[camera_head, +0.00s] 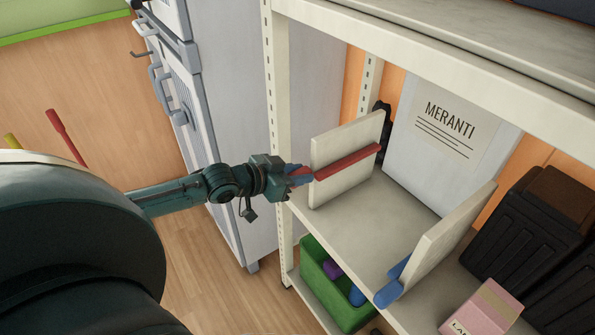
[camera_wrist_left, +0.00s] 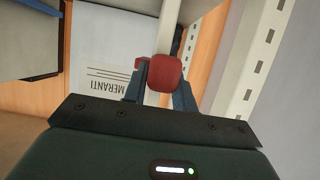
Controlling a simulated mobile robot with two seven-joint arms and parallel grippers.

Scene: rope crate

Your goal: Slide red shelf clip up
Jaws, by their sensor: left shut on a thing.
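The red shelf clip (camera_head: 348,162) is a long red bar lying along the upright cream divider panel (camera_head: 347,187) on the middle shelf. My left gripper (camera_head: 303,174) reaches in from the left and is shut on the near end of the red clip. In the left wrist view, the clip's rounded red end (camera_wrist_left: 164,73) sits between the two fingers (camera_wrist_left: 160,88), with the divider edge behind it. The part of the clip between the fingers is partly hidden in the head view. My right gripper is not in view.
A second divider (camera_head: 447,240) with a blue clip (camera_head: 390,287) stands to the right. A white MERANTI board (camera_head: 410,150) is behind. A cream post (camera_head: 272,100) stands close to my left gripper. Dark bins (camera_head: 525,225), a pink box (camera_head: 482,310) and a green crate (camera_head: 318,285) are nearby.

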